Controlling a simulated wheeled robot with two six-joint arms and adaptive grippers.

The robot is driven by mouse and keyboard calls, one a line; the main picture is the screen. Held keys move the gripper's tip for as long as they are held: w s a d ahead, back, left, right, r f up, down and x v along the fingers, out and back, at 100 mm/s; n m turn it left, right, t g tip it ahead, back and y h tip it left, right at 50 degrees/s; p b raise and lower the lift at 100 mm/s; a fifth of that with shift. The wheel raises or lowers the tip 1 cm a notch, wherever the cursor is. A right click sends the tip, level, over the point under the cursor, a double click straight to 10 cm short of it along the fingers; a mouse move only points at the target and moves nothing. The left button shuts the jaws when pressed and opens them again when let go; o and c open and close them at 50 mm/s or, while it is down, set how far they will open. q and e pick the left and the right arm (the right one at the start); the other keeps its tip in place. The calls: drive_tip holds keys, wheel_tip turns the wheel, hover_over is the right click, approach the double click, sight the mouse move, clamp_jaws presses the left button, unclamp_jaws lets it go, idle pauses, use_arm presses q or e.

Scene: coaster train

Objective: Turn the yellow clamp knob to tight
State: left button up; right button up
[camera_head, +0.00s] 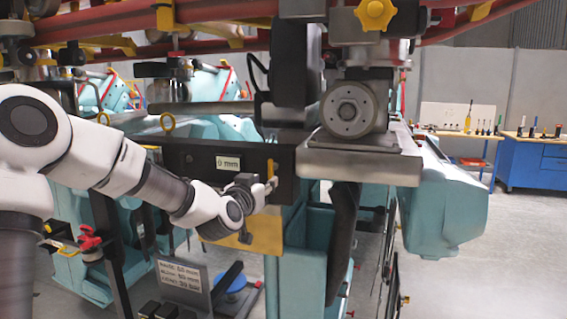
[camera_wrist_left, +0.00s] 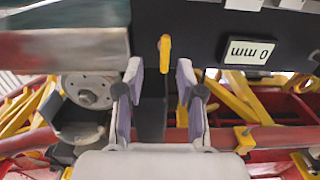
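My left gripper (camera_head: 258,190) is in front of the dark panel, beside a small yellow lever-like knob (camera_head: 270,168) at the panel's right end. In the left wrist view, the gripper (camera_wrist_left: 158,82) is open, with its two pads apart and nothing held. The yellow knob (camera_wrist_left: 165,52) shows upright between the pads, nearer the right one; I cannot tell whether it touches. A yellow star-shaped knob (camera_head: 375,14) also shows high up in the head view, away from the gripper. No tight marking is readable. My right gripper is not in view.
A "0 mm" plate (camera_head: 228,162) is on the panel, left of the lever; it also shows in the left wrist view (camera_wrist_left: 248,52). A grey metal block (camera_head: 360,160) juts out on the right. Red rails (camera_head: 150,18) run overhead. A blue bench (camera_head: 535,163) stands far right, with clear floor before it.

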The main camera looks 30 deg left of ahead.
sight(269, 168)
use_arm(q)
drive_tip(key=p+x, duration=0.1)
drive_tip(key=x, duration=0.1)
drive_tip(key=r+p+x, duration=0.1)
drive_tip(key=x, duration=0.2)
drive_tip(key=p+x, duration=0.1)
drive_tip(key=x, duration=0.1)
drive_tip(key=shift+w+a+r+p, duration=0.25)
drive_tip(key=shift+r+p, duration=0.05)
drive_tip(key=shift+r, duration=0.1)
drive_tip(key=shift+s+a, duration=0.15)
drive_tip(key=shift+a, duration=0.1)
drive_tip(key=shift+d, duration=0.1)
clamp_jaws()
